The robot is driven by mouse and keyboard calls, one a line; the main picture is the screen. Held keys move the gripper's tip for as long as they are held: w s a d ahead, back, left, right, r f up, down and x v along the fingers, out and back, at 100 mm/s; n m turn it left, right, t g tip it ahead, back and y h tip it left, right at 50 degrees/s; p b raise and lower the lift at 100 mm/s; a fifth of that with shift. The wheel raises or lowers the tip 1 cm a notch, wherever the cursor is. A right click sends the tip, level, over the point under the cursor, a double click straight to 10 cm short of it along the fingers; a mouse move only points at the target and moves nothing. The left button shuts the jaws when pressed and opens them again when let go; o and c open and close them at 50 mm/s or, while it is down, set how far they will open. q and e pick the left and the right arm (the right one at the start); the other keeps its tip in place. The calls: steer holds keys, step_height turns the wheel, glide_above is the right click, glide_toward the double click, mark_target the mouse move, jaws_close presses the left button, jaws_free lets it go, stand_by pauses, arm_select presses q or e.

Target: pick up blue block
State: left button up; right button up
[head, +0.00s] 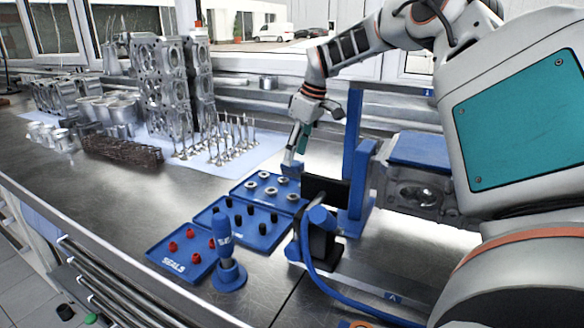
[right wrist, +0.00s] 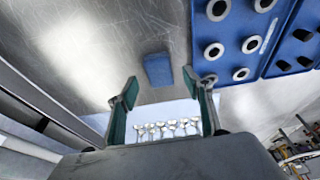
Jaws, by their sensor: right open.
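A small blue block (right wrist: 158,70) lies on the bare metal bench in the right wrist view, just beyond my fingertips and roughly centred between them. It is apart from the tray. My right gripper (right wrist: 160,84) is open and empty, with one finger on each side of the view. In the head view my right gripper (head: 300,146) hangs down at the back of the blue seal trays. A bluish patch shows at its tip there, and I cannot tell whether it is the block. My left gripper is not in view.
A blue tray with metal rings (head: 238,190) stands nearest the gripper, with more seal trays in front. A blue post (head: 352,130) stands close on the right. Upright valves (head: 222,146) stand to the left on a pale mat. Bare bench surrounds the block.

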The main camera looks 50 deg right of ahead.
mark_target(294, 162)
steer(key=shift+x, duration=1.2)
steer(key=c, duration=1)
steer(key=shift+r, duration=0.15)
step_height(294, 162, up, 20)
